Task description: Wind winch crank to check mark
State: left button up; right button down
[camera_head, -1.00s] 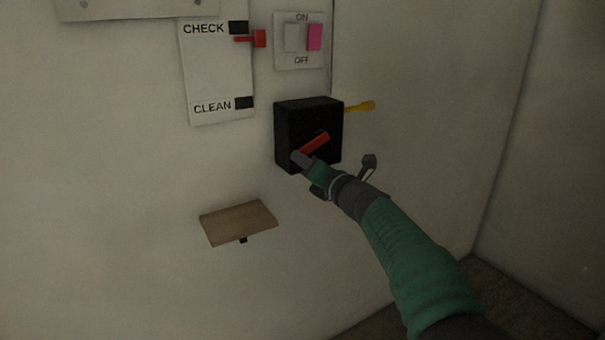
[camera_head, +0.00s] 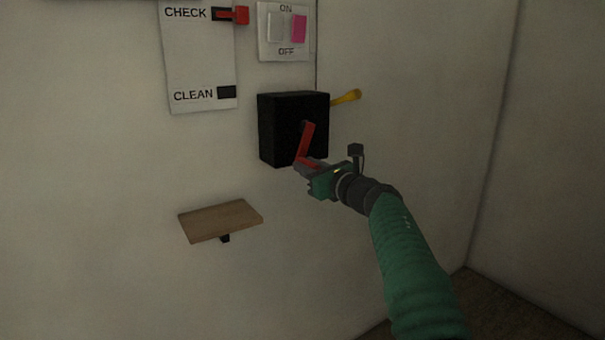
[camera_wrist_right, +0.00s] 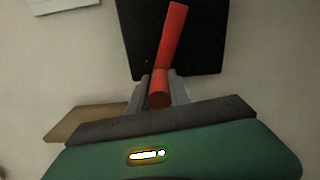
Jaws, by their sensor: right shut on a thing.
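The winch is a black box (camera_head: 280,130) on the wall, and its red crank (camera_head: 308,139) hangs down from the box's front. My right gripper (camera_head: 302,167) is shut on the crank's lower handle end, below the box's middle. In the right wrist view the red handle (camera_wrist_right: 160,92) sits between the two grey fingers, with the crank arm rising up and to the right. A white panel (camera_head: 200,60) carries the CHECK and CLEAN marks, each with a black patch. A red pointer (camera_head: 240,15) sits level with CHECK. My left gripper is not in view.
A panel (camera_head: 263,46) with ON and OFF labels and a pink switch (camera_head: 299,29) is above the winch. A yellow lever (camera_head: 346,97) sticks out on its right side. A small wooden shelf (camera_head: 221,219) juts from the wall below left. The wall at right is bare.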

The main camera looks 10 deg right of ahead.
jog(key=shift+w+d+f+n, duration=0.15)
jog(key=shift+d+f+n, duration=0.15)
jog(key=shift+f+n, duration=0.15)
jog(key=c, duration=1.2)
grip_release()
jog(key=shift+w+d, duration=0.1)
jog(key=shift+r, duration=0.2)
jog(key=shift+s+d+b, duration=0.1)
jog(key=shift+s+b, duration=0.2)
jog(key=shift+s, duration=0.1)
jog(key=v, duration=1.6)
jog(key=shift+b, duration=0.35)
